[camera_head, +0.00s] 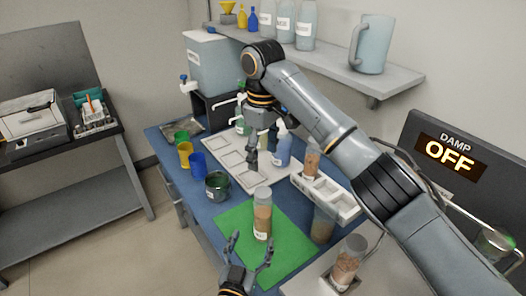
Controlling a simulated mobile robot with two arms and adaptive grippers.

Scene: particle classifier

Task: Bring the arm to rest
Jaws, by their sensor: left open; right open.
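My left gripper (250,246) is at the bottom of the head view, its fingers spread and empty. It is at the near edge of the green mat (284,237). A capped bottle (262,215) with brown contents and a label stands on the mat, just beyond the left gripper's fingers and apart from them as far as I can tell. My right arm reaches in from the lower right across the table. My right gripper (262,158) points down over the white tray, open, with nothing seen in it. Its fingers are small in view.
The blue table (180,155) holds a white compartment tray (222,163), green, yellow and blue cups (198,165), a dark jar (217,186), a blue-liquid bottle (284,150) and a white rack (339,203). A jar (347,264) stands at the lower right. A shelf (330,62) hangs behind.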

